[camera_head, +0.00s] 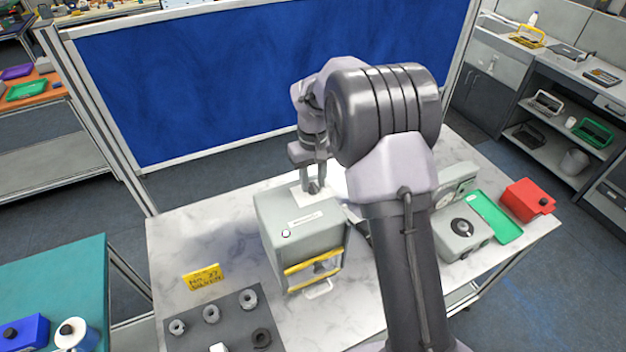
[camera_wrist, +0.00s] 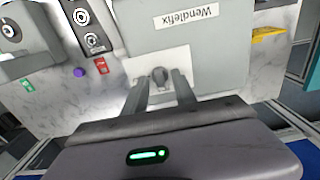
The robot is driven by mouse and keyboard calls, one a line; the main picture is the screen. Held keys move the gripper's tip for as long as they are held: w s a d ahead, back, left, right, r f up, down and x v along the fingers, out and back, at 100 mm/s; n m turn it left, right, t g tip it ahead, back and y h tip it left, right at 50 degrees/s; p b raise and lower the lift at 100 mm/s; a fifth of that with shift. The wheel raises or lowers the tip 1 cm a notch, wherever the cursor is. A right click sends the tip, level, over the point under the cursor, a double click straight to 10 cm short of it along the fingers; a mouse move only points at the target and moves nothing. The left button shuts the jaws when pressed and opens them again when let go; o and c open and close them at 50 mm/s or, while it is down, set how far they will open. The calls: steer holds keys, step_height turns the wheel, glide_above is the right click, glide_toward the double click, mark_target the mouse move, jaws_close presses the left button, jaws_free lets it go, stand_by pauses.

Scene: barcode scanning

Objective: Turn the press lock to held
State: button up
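The press is a grey box (camera_head: 298,222) with a yellow-edged front opening and a white handle. In the wrist view its grey body (camera_wrist: 195,50) carries a label reading "Wendlefix". A small rounded grey knob (camera_wrist: 160,75), which looks like the press lock, stands on a paler plate at the press's edge. My gripper (camera_head: 315,188) points down over the press's rear top. In the wrist view my gripper (camera_wrist: 160,90) is open, one finger to each side of the knob; I cannot tell whether they touch it. The knob's setting is unclear, and the head view hides it.
Right of my arm are a grey device with a black dial (camera_head: 462,228), a green tray (camera_head: 495,216) and a red box (camera_head: 527,200). A yellow sign (camera_head: 203,277) and a dark mat (camera_head: 187,332) with several rings lie front left. A blue panel (camera_head: 270,75) stands behind.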

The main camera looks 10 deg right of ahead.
steer(key=shift+c, duration=0.2)
jaws_close()
steer(key=m+b, duration=0.1)
steer(key=m, duration=0.3)
steer(key=shift+m+b, duration=0.3)
steer(key=shift+m, duration=0.1)
steer(key=m+b, duration=0.1)
steer(key=m, duration=0.3)
steer(key=shift+m, duration=0.3)
steer(key=m+b, duration=0.2)
steer(key=m, duration=0.2)
steer(key=shift+w, duration=0.1)
steer(key=shift+m+b, duration=0.55)
steer(key=shift+m, duration=1.85)
